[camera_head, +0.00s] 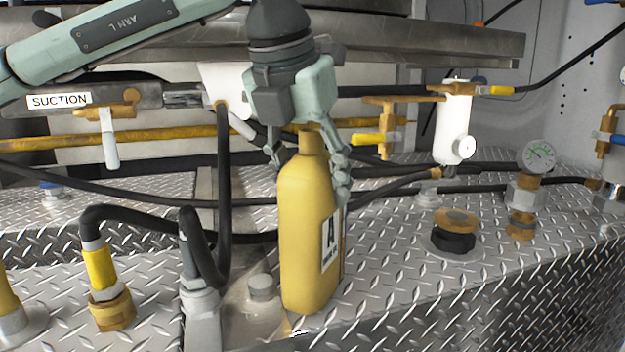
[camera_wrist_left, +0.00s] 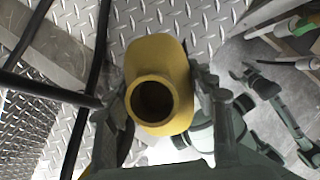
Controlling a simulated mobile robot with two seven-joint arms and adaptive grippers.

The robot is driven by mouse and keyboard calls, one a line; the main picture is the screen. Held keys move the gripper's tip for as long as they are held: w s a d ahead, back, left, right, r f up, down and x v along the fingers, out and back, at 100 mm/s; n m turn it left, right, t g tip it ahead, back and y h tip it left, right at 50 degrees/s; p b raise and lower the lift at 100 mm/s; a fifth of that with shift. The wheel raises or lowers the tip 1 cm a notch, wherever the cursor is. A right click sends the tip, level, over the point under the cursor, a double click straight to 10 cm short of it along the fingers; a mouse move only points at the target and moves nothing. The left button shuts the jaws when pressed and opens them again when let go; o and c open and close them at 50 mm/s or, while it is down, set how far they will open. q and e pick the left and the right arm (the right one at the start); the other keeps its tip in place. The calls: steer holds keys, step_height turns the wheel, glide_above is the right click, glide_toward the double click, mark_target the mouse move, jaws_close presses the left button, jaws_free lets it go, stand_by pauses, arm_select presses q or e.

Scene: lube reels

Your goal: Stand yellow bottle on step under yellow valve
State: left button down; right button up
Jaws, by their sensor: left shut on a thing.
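The yellow bottle (camera_head: 305,235) is upright in the head view, with a white label marked "A" on its side. My left gripper (camera_head: 312,160) comes down from above and is shut on the bottle at its neck and shoulder. In the left wrist view the bottle (camera_wrist_left: 157,62) shows its round open mouth between the two fingers of the gripper (camera_wrist_left: 160,108). The bottle's base is at the diamond-plate step (camera_head: 400,290); I cannot tell whether it touches. A yellow-handled valve (camera_head: 368,139) is to the right, behind the bottle.
Black hoses (camera_head: 224,190) run behind and left of the bottle. A yellow-collared fitting (camera_head: 100,270) stands at left. A brown-capped filler (camera_head: 455,230) and a gauge (camera_head: 537,155) stand at right. The plate between bottle and filler is clear.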

arm_select(q)
steer(key=shift+f, duration=0.1)
steer(key=c, duration=0.6)
jaws_free()
steer(key=shift+o, duration=0.2)
